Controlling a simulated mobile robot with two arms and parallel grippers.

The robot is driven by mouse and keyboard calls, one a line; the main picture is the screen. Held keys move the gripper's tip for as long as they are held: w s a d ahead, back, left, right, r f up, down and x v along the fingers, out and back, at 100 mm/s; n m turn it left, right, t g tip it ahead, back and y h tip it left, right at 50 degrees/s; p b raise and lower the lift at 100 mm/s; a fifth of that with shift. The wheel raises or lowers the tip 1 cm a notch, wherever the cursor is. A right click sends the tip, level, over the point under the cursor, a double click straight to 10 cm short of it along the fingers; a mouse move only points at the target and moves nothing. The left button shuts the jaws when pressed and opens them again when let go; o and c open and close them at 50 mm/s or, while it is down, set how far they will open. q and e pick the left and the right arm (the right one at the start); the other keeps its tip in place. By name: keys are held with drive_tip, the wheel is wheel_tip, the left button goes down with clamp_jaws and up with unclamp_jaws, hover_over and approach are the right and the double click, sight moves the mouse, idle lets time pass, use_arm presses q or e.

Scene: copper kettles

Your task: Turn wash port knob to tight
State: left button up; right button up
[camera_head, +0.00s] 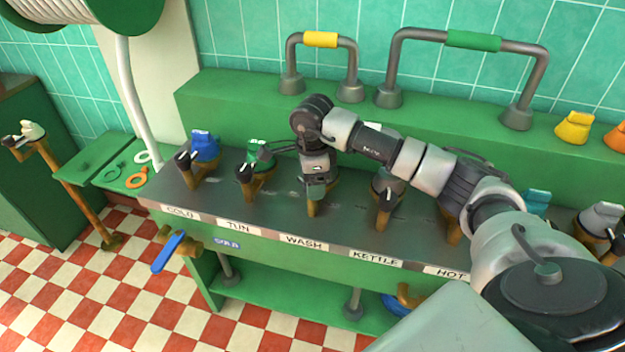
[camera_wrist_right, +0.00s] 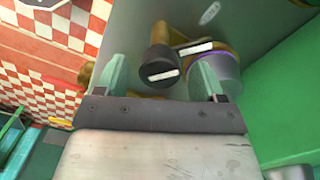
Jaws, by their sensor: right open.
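The WASH label (camera_head: 303,242) marks the middle port on the green bench. Its brass stem (camera_head: 311,208) shows below my right gripper (camera_head: 317,187), which hides most of its top. In the right wrist view, a black round knob (camera_wrist_right: 160,62) with a white mark lies between the two open green fingers of my right gripper (camera_wrist_right: 159,82). No clear contact shows. A grey cap with a purple ring (camera_wrist_right: 216,72) sits beside it on the brass body, partly behind the right finger. My left gripper is out of view.
The TUN port with its green cap (camera_head: 259,153) and the COLD port with its blue cap (camera_head: 204,145) stand left. The KETTLE port (camera_head: 386,190) stands close right, below my forearm. Pipe handles with yellow (camera_head: 320,40) and green (camera_head: 473,41) sleeves rise behind.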

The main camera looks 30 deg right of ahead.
drive_tip(key=shift+f, duration=0.4)
drive_tip(key=shift+c, duration=0.4)
drive_tip(key=c, duration=0.8)
drive_tip(key=shift+c, duration=0.2)
drive_tip(key=shift+m, duration=0.4)
drive_tip(key=m, duration=0.3)
drive_tip(key=shift+m+b, duration=0.3)
drive_tip(key=shift+m, duration=0.1)
drive_tip(key=m, duration=0.5)
drive_tip(key=shift+m, duration=0.3)
